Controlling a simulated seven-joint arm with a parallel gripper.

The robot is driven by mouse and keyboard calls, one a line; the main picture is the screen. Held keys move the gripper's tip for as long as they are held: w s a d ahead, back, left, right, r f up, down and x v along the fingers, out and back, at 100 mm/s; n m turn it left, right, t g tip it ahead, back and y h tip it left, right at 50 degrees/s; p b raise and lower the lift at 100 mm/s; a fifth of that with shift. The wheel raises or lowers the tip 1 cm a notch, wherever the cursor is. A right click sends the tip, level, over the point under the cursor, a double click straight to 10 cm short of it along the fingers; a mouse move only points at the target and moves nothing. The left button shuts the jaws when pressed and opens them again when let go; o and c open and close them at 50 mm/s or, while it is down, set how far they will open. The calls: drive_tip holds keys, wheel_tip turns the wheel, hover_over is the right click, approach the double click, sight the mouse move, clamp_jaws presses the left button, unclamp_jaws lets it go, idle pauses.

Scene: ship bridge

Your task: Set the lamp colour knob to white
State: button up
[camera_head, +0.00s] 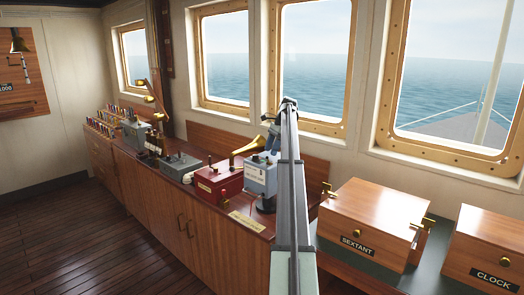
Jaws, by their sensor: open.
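A pale blue-grey box (261,177) with small labels stands on the long wooden cabinet, just left of my arm. Its knobs and lettering are too small to read, so I cannot tell which part is the lamp colour knob or where it points. My arm runs up the middle of the picture and partly covers the box's right side. What seems to be my gripper (271,143) is a small dark bluish shape at the arm's far end, just above the box. Its fingertips are not clear, and I cannot tell whether they touch the box. I see nothing held.
A red box (219,183) with a brass horn (248,146) stands left of the blue-grey box. Farther left are a grey device (180,166) and a brass lamp (150,98). Wooden sextant (372,222) and clock (487,250) boxes stand at right. Windows line the wall behind.

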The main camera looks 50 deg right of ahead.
sight(255, 155)
drive_tip(key=shift+s+d, duration=0.35)
drive_tip(key=shift+d, duration=0.4)
drive_tip(key=shift+s+d, duration=0.35)
drive_tip(key=shift+d, duration=0.4)
drive_tip(key=shift+s+d, duration=0.35)
drive_tip(key=shift+d, duration=0.4)
drive_tip(key=shift+n, duration=0.5)
drive_tip(key=w+a+r, duration=0.2)
drive_tip(key=w+a, duration=0.1)
drive_tip(key=w+a+r, duration=0.1)
drive_tip(key=w+a, duration=0.1)
drive_tip(key=shift+a, duration=0.15)
drive_tip(key=w+a+r+h, duration=0.2)
drive_tip(key=w+a+r, duration=0.2)
drive_tip(key=a+r, duration=0.55)
drive_tip(key=s+d+f, duration=0.1)
drive_tip(key=f, duration=0.3)
drive_tip(key=s+f+g+h, duration=0.1)
drive_tip(key=f, duration=0.4)
drive_tip(key=s+d+f+m+g+h, duration=0.1)
drive_tip(key=f, duration=0.4)
drive_tip(key=shift+s+d, duration=0.25)
drive_tip(key=shift+d, duration=0.1)
